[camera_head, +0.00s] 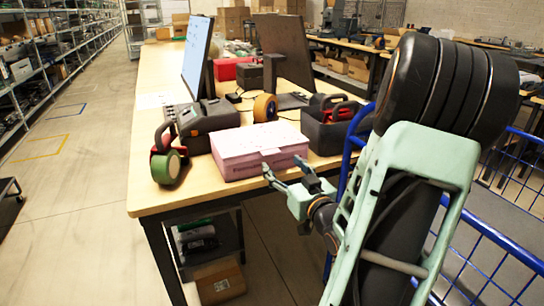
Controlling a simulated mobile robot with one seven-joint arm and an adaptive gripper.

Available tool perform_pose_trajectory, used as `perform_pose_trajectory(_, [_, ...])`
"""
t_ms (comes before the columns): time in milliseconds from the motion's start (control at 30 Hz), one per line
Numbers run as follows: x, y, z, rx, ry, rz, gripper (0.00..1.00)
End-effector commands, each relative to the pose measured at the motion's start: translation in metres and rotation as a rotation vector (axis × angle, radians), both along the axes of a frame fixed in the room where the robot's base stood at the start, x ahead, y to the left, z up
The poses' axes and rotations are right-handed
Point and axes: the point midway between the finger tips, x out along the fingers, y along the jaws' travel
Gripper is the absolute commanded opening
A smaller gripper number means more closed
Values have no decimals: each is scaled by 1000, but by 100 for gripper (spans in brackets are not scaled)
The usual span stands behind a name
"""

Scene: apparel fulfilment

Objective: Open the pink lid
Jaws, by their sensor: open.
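The pink box (240,168) sits near the front edge of the wooden table. Its pink lid (255,138) lies flat and appears closed, with a lighter tab at the front edge. My gripper (283,164) is at the box's front right side, fingers pointing toward it. The fingers are apart with nothing visible between them. They overlap the lower front of the box in the picture; I cannot tell whether they touch it.
A green tape dispenser (167,168) stands left of the box. A monitor (196,58) is farther back. A blue wire cart (488,236) is at right.

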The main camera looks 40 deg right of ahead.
Motion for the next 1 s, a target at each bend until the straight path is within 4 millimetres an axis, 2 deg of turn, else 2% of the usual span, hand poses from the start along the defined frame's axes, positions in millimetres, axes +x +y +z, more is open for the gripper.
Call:
perform_pose_trajectory(200, [42, -10, -2, -1, -2, 2, 61])
perform_pose_trajectory(400, [67, -16, -1, 0, -1, 0, 61])
perform_pose_trajectory(800, [74, -18, 0, -1, 1, -1, 61])
perform_pose_trajectory(1000, [74, -18, 0, -1, 1, -1, 39])
